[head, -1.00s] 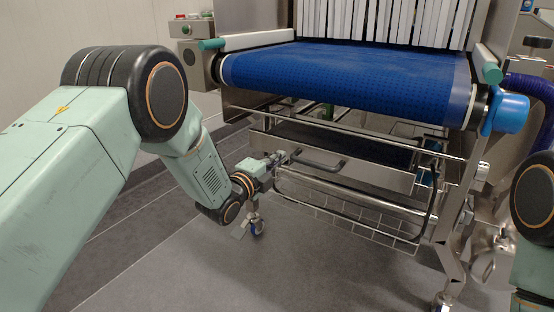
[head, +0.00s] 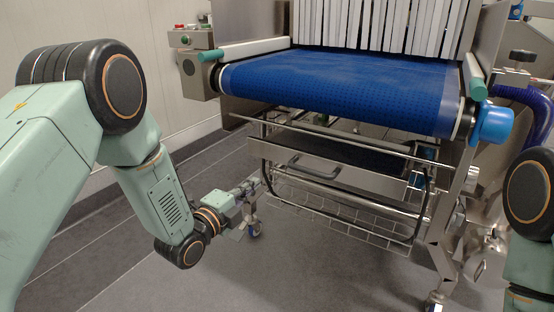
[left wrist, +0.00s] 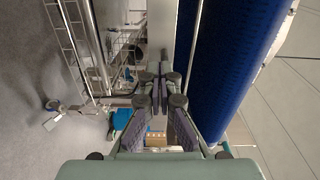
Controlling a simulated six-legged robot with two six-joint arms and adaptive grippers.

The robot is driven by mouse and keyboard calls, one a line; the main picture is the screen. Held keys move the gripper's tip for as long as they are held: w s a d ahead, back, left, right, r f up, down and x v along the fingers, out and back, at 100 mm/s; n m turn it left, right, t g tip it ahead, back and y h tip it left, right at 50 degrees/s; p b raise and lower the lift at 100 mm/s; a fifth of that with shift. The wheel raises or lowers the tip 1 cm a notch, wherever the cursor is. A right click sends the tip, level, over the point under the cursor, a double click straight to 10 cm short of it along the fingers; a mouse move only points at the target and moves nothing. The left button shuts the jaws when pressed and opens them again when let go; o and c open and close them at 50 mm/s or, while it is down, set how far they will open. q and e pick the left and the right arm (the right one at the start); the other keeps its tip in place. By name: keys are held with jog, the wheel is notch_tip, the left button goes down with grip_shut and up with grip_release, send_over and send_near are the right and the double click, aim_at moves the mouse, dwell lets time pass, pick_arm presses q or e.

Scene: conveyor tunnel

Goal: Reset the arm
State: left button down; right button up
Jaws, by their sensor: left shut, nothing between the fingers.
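My left gripper (head: 250,188) is low at the left in the head view, in front of the left side of the conveyor frame. It is shut and empty. In the left wrist view my left gripper (left wrist: 160,72) shows its two fingers together at the middle, with nothing between them. My right arm shows only in part at the right edge of the head view, and its gripper is out of the picture.
The blue conveyor belt (head: 340,88) stands ahead, above my left gripper. Under it hangs a wire basket (head: 345,215) with a dark handle (head: 314,170). A control box (head: 196,72) is at the belt's left. The grey floor (head: 290,275) in front is clear.

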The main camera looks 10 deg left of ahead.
pick_arm(q)
jog(key=s+a+f+n+g+y+p, duration=0.1)
jog(key=s+a+f+n+g+y, duration=0.1)
jog(key=s+f+n+g, duration=0.5)
jog(key=s+a+f+n+g+y, duration=0.1)
jog(key=s+f+n+g+y, duration=0.15)
jog(key=s+f+n, duration=0.75)
jog(key=s+f+n+g+p, duration=0.1)
jog(key=s+g, duration=0.1)
jog(key=s, duration=0.7)
jog(key=s+a+f+n+g+y+p, duration=0.1)
jog(key=s+n+g, duration=0.1)
jog(key=s, duration=0.7)
jog(key=s+f+n+g+p, duration=0.1)
jog(key=s+f+g, duration=0.1)
jog(key=s, duration=0.7)
jog(key=shift+s+a+n+g+y, duration=0.15)
jog(key=shift+a+n+g+y, duration=0.2)
jog(key=shift+g, duration=0.4)
